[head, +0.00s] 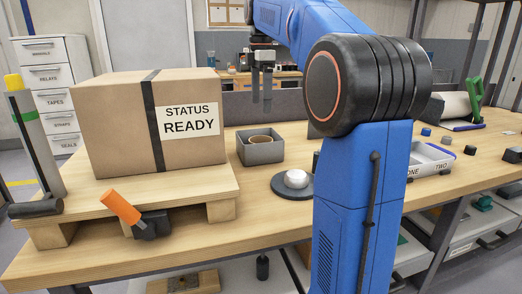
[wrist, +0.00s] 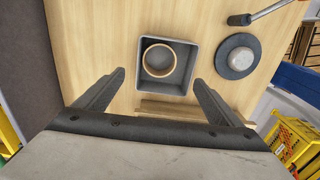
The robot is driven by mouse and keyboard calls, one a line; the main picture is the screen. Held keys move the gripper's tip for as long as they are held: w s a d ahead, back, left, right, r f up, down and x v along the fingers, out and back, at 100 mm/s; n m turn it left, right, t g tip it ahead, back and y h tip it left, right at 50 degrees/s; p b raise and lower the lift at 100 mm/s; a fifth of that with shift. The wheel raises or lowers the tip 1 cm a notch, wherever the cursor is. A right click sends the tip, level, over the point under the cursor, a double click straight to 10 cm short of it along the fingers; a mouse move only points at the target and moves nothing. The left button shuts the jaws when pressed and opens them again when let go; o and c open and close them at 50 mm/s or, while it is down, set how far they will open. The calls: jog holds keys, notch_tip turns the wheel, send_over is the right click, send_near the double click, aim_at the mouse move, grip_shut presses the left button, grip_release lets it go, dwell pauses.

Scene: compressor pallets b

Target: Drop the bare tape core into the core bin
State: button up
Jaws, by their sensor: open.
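The tan ring-shaped tape core (head: 261,138) lies inside the small grey open-topped core bin (head: 265,154) on the workbench. In the wrist view the core (wrist: 146,61) rests flat in the upper left part of the bin (wrist: 183,83), near its left wall, with its open middle showing. My gripper (head: 262,98) hangs above the bin, empty. In the wrist view its two fingers (wrist: 158,80) are spread wide, apart from both core and bin.
A cardboard box (head: 125,125) marked STATUS READY stands on a wooden pallet (head: 215,190) left of the bin. A dark round disc with a white piece (head: 297,179) sits right of the bin. An orange-handled tool (head: 121,207) leans at the pallet's front. A white tray (head: 432,160) lies further right.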

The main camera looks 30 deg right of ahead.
notch_tip(320, 180, up, 8)
jog(key=shift+f, duration=0.1)
jog(key=shift+s, duration=0.1)
dwell(0.6)
